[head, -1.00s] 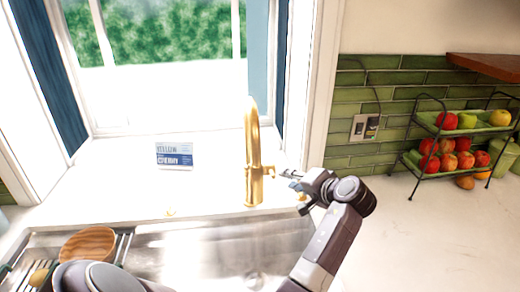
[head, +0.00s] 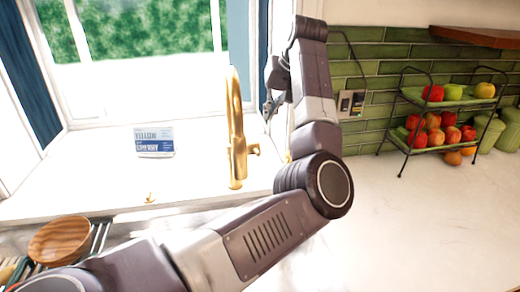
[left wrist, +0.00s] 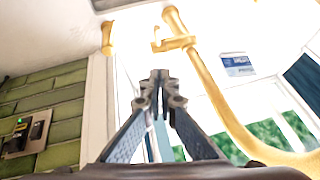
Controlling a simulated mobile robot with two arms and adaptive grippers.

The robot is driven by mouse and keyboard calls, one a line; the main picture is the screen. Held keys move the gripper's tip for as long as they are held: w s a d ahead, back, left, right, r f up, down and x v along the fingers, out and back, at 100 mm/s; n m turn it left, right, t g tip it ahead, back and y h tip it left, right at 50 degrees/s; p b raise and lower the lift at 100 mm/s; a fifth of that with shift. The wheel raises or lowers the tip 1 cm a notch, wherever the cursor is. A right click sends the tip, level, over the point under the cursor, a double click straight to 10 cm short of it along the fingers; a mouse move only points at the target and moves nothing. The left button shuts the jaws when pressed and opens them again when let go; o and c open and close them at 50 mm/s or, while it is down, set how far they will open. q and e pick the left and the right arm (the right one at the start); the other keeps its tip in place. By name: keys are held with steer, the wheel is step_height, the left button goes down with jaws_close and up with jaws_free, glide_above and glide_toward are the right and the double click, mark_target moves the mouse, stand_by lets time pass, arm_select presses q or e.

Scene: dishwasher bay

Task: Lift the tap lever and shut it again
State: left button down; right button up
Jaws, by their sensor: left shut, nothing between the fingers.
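The gold tap (head: 236,135) stands upright behind the sink, in front of the window. Its short lever (head: 253,150) sticks out from the right side of the tap body. My left gripper (head: 268,108) is above and to the right of the lever, pointing down, apart from the tap. In the left wrist view my left gripper (left wrist: 160,76) is shut and empty. The tap (left wrist: 215,85) and its lever (left wrist: 172,44) show beyond the fingertips, with clear space between. My right gripper is not in view.
A blue and white card (head: 154,141) stands on the ledge left of the tap. A wooden bowl (head: 60,240) sits in a rack at lower left. A fruit stand (head: 410,118) and green canisters (head: 488,133) stand at right. The right counter is mostly clear.

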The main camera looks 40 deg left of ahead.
arm_select(q)
steer(key=p, duration=0.4)
glide_above(257, 150)
steer(key=d, duration=0.1)
step_height(257, 150, down, 9)
steer(key=shift+d+f, duration=0.15)
steer(key=shift+f, duration=0.35)
steer(key=shift+d+f, duration=0.15)
steer(key=shift+f, duration=0.35)
steer(key=shift+s+d+f+p, duration=0.15)
steer(key=shift+s+f+p, duration=0.15)
steer(key=shift+f, duration=0.3)
